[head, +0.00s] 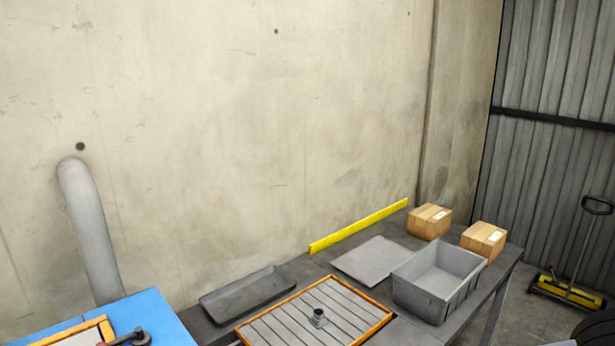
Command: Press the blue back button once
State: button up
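No blue back button can be made out in the head view. The top of a blue cabinet (165,318) shows at the bottom left, cut off by the picture's edge. An orange-framed panel (105,330) and a dark handle-like part (138,338) sit on it. My gripper is not in view.
A thick grey pipe (90,230) rises behind the blue cabinet. A dark bench right of it bears a shallow grey tray (248,293), an orange-framed slatted panel (345,300), a flat grey plate (372,261), a grey bin (440,305) and two cardboard boxes (429,222) (484,241).

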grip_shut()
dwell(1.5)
